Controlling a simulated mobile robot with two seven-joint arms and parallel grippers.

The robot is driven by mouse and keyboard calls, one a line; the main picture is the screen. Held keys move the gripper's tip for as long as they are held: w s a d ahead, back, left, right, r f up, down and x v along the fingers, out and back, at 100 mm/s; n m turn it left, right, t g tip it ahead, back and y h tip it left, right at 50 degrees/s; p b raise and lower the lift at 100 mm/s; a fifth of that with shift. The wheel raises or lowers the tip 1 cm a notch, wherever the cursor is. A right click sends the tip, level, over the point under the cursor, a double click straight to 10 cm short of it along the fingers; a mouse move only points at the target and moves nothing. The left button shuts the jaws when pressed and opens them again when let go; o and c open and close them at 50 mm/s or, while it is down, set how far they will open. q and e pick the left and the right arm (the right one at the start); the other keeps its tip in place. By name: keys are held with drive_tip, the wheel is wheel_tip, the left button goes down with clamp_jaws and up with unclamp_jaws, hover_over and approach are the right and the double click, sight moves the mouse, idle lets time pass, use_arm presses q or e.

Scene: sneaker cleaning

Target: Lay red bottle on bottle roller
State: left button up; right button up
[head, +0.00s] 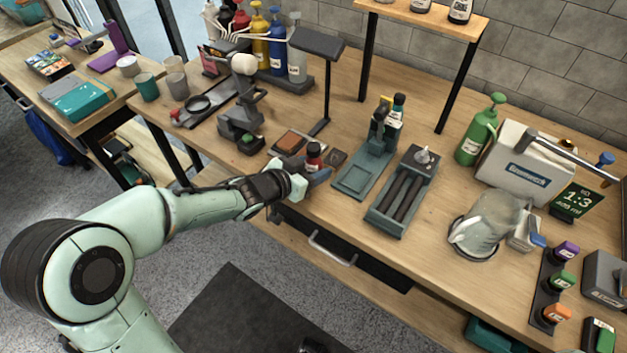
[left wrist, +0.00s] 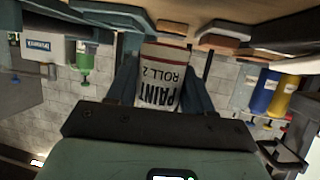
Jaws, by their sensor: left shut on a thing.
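The red bottle (head: 313,157) has a dark cap and a pale label. My left gripper (head: 312,175) is shut on it and holds it about upright near the table's front edge. In the left wrist view the bottle (left wrist: 163,72) sits between the two fingers, its label reading "PAINT ROLL 2" upside down. The bottle roller (head: 402,194) is a teal tray with two dark parallel rollers, to the right of the bottle. Its rollers are bare. The lower part of the bottle is hidden by the gripper in the head view. My right gripper is not in view.
A teal stand (head: 368,165) lies between the bottle and the roller. A brown block (head: 290,143) and a lamp-like stand (head: 318,42) are behind the gripper.

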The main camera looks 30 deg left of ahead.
use_arm(q)
drive_tip(key=shift+f+b, duration=0.45)
drive_tip(key=shift+f, duration=1.15)
drive_tip(key=shift+f, duration=0.15)
drive_tip(key=o, duration=1.1)
